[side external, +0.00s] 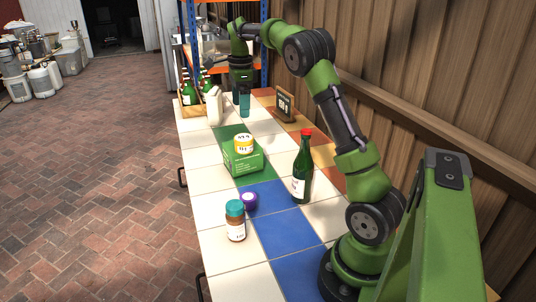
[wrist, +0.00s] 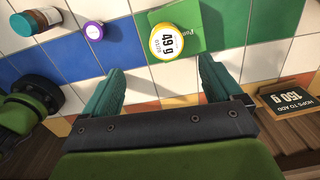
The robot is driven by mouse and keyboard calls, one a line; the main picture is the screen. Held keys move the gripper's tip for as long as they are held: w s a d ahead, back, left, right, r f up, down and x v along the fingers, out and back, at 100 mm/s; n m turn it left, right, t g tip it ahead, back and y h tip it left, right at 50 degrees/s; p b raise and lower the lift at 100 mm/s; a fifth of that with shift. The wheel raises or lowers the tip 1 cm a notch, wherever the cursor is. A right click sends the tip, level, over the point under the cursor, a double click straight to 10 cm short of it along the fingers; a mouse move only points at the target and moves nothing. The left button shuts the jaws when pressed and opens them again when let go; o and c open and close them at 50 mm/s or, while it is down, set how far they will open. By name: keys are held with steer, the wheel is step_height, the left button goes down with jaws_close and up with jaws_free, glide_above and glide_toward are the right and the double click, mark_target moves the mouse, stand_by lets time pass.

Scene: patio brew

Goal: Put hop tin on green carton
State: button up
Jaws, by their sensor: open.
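The hop tin, a small yellow and white tin marked 49 g (side external: 244,144), stands upright on top of the green carton (side external: 243,162). In the wrist view the tin (wrist: 166,41) rests on the carton's top (wrist: 188,13), near the carton's edge. My gripper (side external: 244,112) is beyond the carton toward the far end of the table, apart from the tin. Its two teal fingers are spread with nothing between them, and in the wrist view the gripper (wrist: 161,80) has the tin ahead of it.
A green bottle with a red cap (side external: 302,172) stands right of the carton. A purple-topped jar (side external: 250,201) and a teal-capped brown jar (side external: 236,225) stand nearer. A white jug (side external: 214,106), a crate of bottles (side external: 190,108) and a 150 g sign (side external: 285,105) are farther back.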

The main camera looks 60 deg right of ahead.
steer(key=s+a+r+n+t+y, duration=0.1)
steer(key=s+a+r+n+t, duration=0.2)
steer(key=a+n, duration=0.45)
steer(key=s+a+r+n+t, duration=0.1)
steer(key=s+a+r+n, duration=0.3)
steer(key=a, duration=0.7)
steer(key=s+a+f+n+t, duration=0.1)
steer(key=s+a+f+n, duration=0.2)
steer(key=s+a+n, duration=0.2)
steer(key=s+a+f+n+t+y, duration=0.1)
steer(key=s+a+f+n, duration=0.2)
steer(key=s+a+n, duration=0.3)
steer(key=shift+s+n+t, duration=0.4)
steer(key=shift+s+n, duration=0.05)
steer(key=shift+s, duration=0.15)
